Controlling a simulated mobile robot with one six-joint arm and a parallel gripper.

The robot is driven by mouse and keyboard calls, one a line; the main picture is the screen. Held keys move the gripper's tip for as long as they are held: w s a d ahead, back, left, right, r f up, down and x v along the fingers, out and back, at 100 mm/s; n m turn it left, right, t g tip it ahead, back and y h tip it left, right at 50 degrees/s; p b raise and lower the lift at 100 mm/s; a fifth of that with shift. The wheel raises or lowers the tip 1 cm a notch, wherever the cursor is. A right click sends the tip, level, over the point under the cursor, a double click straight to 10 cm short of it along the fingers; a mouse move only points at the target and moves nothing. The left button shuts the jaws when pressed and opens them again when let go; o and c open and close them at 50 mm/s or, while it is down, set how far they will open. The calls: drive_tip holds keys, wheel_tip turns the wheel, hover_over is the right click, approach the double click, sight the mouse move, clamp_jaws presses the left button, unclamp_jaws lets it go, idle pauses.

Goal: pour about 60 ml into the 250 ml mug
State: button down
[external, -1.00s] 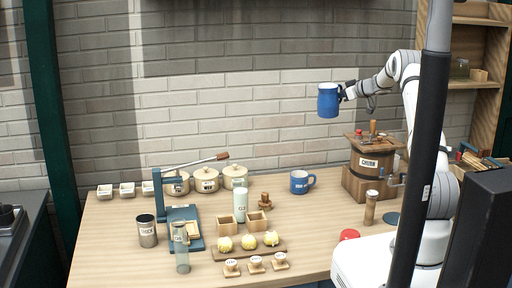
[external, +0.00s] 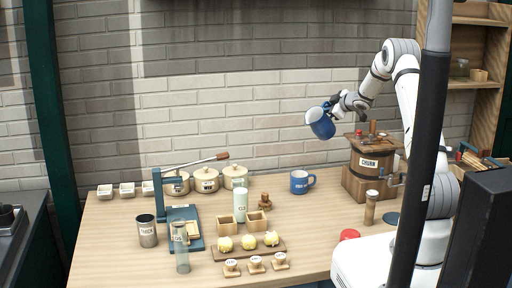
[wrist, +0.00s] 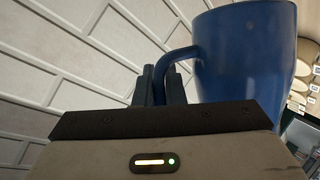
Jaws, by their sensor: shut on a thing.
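A blue jug (external: 322,127) hangs in the air above the table, tilted well over, with a pale area on its upper left. My gripper (external: 341,104) is shut on its handle. In the wrist view the jug (wrist: 246,55) fills the right side, and its handle runs to my fingers (wrist: 160,86). A blue mug (external: 299,183) with small white print stands upright on the table, below and left of the jug. The print is too small to read. The mug's inside is hidden. I see no stream of liquid between jug and mug.
A wooden barrel churn (external: 369,172) stands right of the mug, and a wooden shaker (external: 371,208) in front of it. Lidded pots (external: 206,181), a white cylinder (external: 241,206) and a lever press (external: 183,218) stand left. The table between mug and shaker is clear.

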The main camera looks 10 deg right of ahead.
sight(323, 114)
drive_tip(key=shift+s+a+f+n+t+h, duration=0.2)
drive_tip(key=shift+a+f+n+t+h, duration=0.25)
drive_tip(key=shift+f+n, duration=0.3)
drive_tip(key=shift+s+a+f+n, duration=0.1)
drive_tip(key=shift+a+f+n, duration=0.1)
drive_tip(key=shift+n, duration=0.05)
drive_tip(key=shift+s+a+t+h+b, duration=0.1)
drive_tip(key=shift+a+t+h+b, duration=0.15)
drive_tip(key=shift+h+b, duration=0.1)
drive_tip(key=b, duration=0.1)
drive_tip(key=n+b, duration=0.1)
drive_tip(key=b, duration=0.1)
drive_tip(key=shift+s+a+b, duration=0.2)
drive_tip(key=shift+a+b, duration=0.1)
drive_tip(key=shift+a, duration=0.05)
drive_tip(key=shift+r+h+b, duration=0.15)
drive_tip(key=shift+h+b, duration=0.15)
drive_tip(key=shift+w+d+n+b, duration=0.1)
drive_tip(key=shift+d+n+b, duration=0.1)
drive_tip(key=shift+n+b, duration=0.15)
drive_tip(key=shift+a+n+t+b, duration=0.3)
drive_tip(key=shift+t+b, duration=0.1)
drive_tip(key=shift+b, duration=1.15)
